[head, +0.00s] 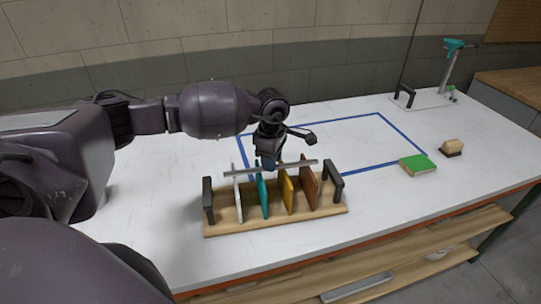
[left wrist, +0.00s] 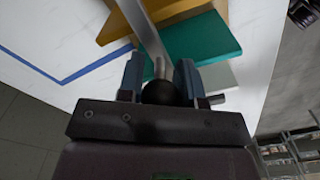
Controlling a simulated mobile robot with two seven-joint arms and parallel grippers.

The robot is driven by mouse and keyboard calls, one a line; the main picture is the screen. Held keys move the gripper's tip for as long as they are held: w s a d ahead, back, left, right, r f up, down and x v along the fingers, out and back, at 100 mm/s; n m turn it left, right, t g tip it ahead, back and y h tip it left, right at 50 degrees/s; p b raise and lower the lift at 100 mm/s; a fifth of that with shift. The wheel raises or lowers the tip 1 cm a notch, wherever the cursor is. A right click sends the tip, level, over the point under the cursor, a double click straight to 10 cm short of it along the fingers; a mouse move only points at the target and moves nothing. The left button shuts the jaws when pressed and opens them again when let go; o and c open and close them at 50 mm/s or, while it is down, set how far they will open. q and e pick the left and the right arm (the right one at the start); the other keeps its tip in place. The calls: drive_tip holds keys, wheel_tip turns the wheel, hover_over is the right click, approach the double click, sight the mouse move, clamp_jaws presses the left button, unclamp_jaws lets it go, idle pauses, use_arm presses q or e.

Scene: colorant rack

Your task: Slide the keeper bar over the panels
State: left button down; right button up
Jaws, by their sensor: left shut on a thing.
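The keeper bar (head: 296,165) is a thin grey metal strip lying lengthwise across the panel tops in the head view. Whether it touches them is unclear. My left gripper (head: 268,160) is above the rack, shut on the bar's round black knob (left wrist: 160,93), which shows between the fingers in the left wrist view. The rack (head: 225,228) has a wooden base and two dark end posts. Its panels stand upright: white (head: 238,196), teal (head: 262,196), yellow (head: 286,192) and brown (head: 309,183). The bar's right end is near the right post (head: 333,174). My right gripper is not seen.
A blue taped outline (head: 345,119) lies behind the rack. A green-topped block (head: 416,164) and a brush-like block (head: 452,147) sit to the right. A stand with a teal top (head: 452,62) is at the back right. The white table is clear in front.

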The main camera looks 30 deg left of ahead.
use_arm(q)
drive_tip(key=c, duration=0.9)
unclamp_jaws()
drive_tip(key=shift+o, duration=0.6)
wheel_tip(320, 180, up, 10)
drive_tip(key=shift+f+b, duration=0.2)
drive_tip(key=shift+b, duration=0.3)
drive_tip(key=shift+r, duration=0.65)
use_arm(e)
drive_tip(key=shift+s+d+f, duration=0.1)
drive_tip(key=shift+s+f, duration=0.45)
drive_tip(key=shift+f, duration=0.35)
